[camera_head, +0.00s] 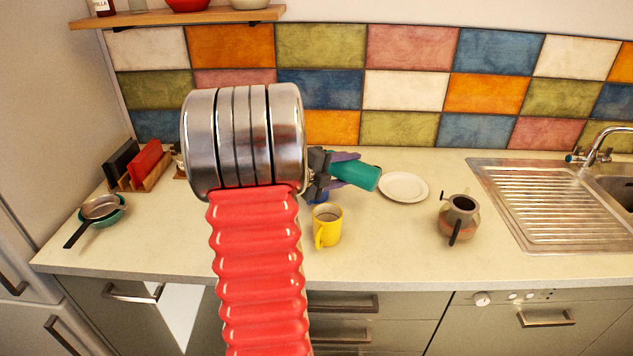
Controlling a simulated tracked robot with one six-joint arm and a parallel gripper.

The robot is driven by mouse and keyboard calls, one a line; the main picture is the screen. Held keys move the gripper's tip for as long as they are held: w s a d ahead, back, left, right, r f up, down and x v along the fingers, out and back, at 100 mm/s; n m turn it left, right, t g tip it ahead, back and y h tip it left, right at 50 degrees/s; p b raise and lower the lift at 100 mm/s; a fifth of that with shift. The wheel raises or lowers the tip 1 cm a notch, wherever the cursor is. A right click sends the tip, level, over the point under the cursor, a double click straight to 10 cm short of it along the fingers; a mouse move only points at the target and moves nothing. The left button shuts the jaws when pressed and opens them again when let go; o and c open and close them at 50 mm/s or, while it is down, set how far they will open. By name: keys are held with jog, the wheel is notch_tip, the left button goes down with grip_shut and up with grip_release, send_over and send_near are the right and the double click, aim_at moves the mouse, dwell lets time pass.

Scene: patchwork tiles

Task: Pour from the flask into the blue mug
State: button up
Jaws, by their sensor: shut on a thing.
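My gripper (342,170) is shut on a teal flask (362,177). The flask lies tilted over, close to level, above the counter, with its visible end toward the right. A small patch of blue shows just below my gripper, behind the yellow mug; it seems to be the blue mug (321,197). My arm and gripper hide most of it, so I cannot tell how the flask's mouth stands to it.
A yellow mug (327,229) stands in front of my gripper. A white plate (404,186) and a brown-grey pot (459,218) are to the right, before the sink (610,186). A pan (100,207) on a teal bowl and a rack (145,180) are at left.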

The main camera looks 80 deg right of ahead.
jog(key=shift+n, duration=0.4)
jog(key=shift+w+r+g+p, duration=0.1)
jog(key=shift+r+g+p, duration=0.2)
jog(key=shift+p, duration=0.15)
jog(key=shift+p, duration=0.6)
dwell(1.1)
jog(key=shift+f, duration=0.15)
jog(key=shift+m, duration=0.4)
jog(key=shift+m+t, duration=0.8)
jog(key=shift+t, duration=0.1)
jog(key=shift+w+d+f+m+t, duration=0.15)
jog(key=shift+f+m+t, duration=0.3)
jog(key=shift+f, duration=0.55)
jog(key=shift+f, duration=0.15)
